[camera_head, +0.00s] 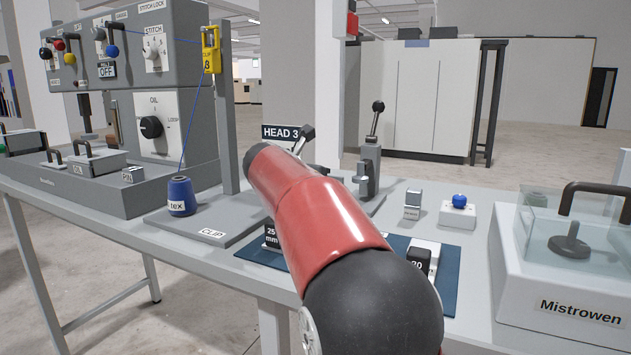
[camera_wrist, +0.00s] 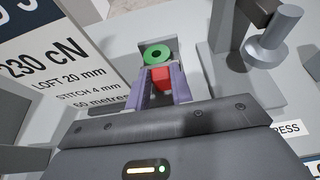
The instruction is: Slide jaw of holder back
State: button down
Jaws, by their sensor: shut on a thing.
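In the wrist view my gripper (camera_wrist: 162,84) has its two purple fingers closed on the sides of a small red block (camera_wrist: 160,76), which looks like the holder's jaw. The underside of the red block is hidden by the fingers and gripper body. In the head view my red and black arm covers this spot, and the gripper does not show.
A printed "230 cN" sign (camera_wrist: 58,65) stands left. In the head view a lever stand (camera_head: 369,165) and a clear-covered box (camera_head: 550,285) stand right.

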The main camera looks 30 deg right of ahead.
jog(key=s+a, duration=0.2)
jog(key=a, duration=0.1)
jog(key=shift+s, duration=0.2)
jog(key=c, duration=1.2)
grip_release()
jog(key=shift+a, duration=0.1)
jog(key=v, duration=0.8)
